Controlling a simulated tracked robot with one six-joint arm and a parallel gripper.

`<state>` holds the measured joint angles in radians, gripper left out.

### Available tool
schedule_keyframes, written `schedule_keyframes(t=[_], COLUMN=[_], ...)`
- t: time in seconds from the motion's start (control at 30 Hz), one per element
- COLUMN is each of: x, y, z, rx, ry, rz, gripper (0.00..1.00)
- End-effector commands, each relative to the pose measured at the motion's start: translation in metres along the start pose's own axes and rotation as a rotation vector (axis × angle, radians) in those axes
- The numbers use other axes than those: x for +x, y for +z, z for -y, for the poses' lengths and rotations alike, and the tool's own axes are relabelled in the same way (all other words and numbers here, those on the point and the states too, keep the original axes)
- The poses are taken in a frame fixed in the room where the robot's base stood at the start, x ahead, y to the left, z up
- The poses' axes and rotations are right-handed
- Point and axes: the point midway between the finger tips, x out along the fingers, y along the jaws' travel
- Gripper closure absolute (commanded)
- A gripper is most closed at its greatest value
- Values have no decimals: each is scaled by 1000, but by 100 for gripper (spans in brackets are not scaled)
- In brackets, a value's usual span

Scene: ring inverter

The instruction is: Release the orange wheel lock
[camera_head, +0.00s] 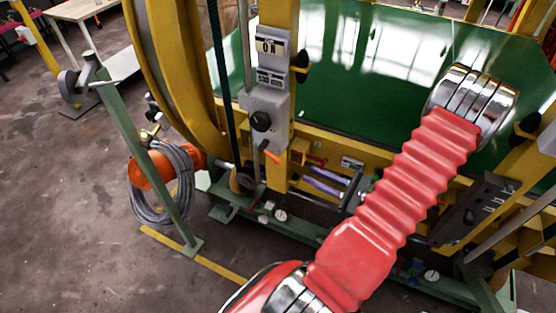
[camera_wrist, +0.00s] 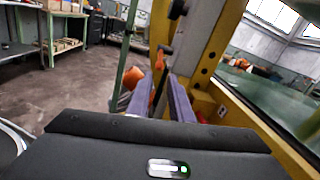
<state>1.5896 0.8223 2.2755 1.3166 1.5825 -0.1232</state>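The orange wheel lock shows in the head view as a small orange-tipped lever (camera_head: 271,156) below a black knob on the grey control box of the yellow post. In the wrist view an orange lever (camera_wrist: 161,65) stands upright ahead, seen between the two fingers. My gripper (camera_head: 305,182) is right of and slightly below the lever in the head view, with its purple-grey fingers pointing left. In the wrist view my gripper (camera_wrist: 161,80) has its fingers spread with a gap between them. It looks empty; the exact distance to the lever is hard to tell.
The grey control box (camera_head: 268,105) is on the yellow post. An orange motor (camera_head: 150,167) with a coiled grey hose (camera_head: 165,195) is at left. A large yellow wheel rim (camera_head: 158,75) stands left of the post. The green machine frame (camera_head: 300,228) runs below.

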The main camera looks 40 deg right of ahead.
Motion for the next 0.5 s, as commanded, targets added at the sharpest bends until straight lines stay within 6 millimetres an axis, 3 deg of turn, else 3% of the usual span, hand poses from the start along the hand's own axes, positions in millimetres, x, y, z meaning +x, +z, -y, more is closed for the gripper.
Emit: schedule_keyframes(t=[0.5], x=[57], y=[0], z=[-1], rx=[0], ry=[4], rz=[0], gripper=[81])
